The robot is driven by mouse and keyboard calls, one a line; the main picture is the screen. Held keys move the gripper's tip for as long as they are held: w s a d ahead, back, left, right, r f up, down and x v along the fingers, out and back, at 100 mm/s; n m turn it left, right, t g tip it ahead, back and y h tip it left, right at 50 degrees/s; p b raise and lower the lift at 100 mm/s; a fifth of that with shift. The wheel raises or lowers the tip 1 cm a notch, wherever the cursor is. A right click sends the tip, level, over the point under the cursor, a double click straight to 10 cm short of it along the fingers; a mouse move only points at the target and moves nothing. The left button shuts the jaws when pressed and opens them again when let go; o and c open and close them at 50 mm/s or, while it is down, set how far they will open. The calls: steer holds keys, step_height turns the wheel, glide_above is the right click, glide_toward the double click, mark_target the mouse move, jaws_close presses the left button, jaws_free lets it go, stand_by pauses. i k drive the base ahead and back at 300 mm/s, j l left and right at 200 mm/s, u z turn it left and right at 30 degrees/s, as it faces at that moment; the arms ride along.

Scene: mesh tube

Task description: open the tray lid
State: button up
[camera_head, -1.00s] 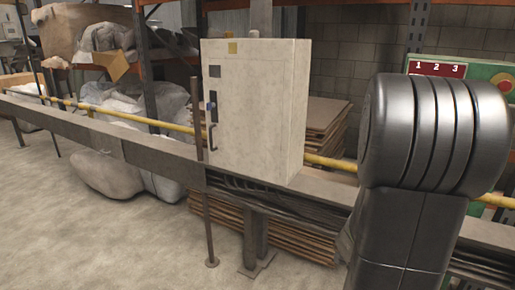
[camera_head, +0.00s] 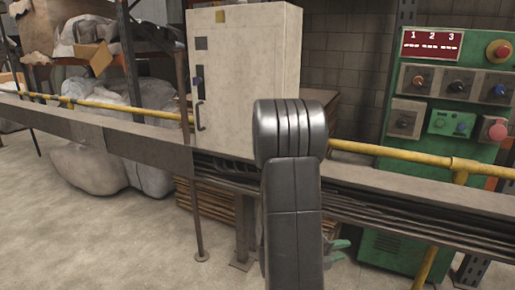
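A long grey metal tray or rail (camera_head: 62,120) runs across the view from left to lower right. Its top is a flat grey strip (camera_head: 400,192), which looks closed; I cannot tell which part is the lid. Dark cables or bars (camera_head: 420,226) show along its side on the right. My dark arm stands in front of the tray and hides part of it. The rest of the gripper is hidden, and I see nothing held.
A beige cabinet (camera_head: 236,75) stands behind the tray. A yellow pipe (camera_head: 400,156) runs along behind it. A green control panel (camera_head: 455,75) with knobs and a red button is at right. White sacks (camera_head: 88,165) lie at left. The floor (camera_head: 100,245) at front left is clear.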

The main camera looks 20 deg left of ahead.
mark_target(92, 136)
steer(key=i+j+u, duration=0.1)
steer(key=j+u, duration=0.3)
steer(key=i+j+u, duration=0.2)
steer(key=j+u, duration=0.25)
steer(key=i+j+u, duration=0.2)
steer(key=u, duration=0.2)
steer(key=i+j+u, duration=0.2)
steer(key=u, duration=0.2)
steer(key=i+j+u, duration=0.35)
steer(key=i, duration=0.4)
steer(key=i+l+u, duration=0.1)
steer(key=i+u, duration=0.2)
steer(key=i, duration=0.4)
steer(key=i+j+z, duration=0.15)
steer(key=i+z, duration=0.15)
steer(key=i, duration=0.3)
steer(key=i+j+z, duration=0.35)
steer(key=i, duration=0.2)
steer(key=i+j+z, duration=0.3)
steer(key=i, duration=0.25)
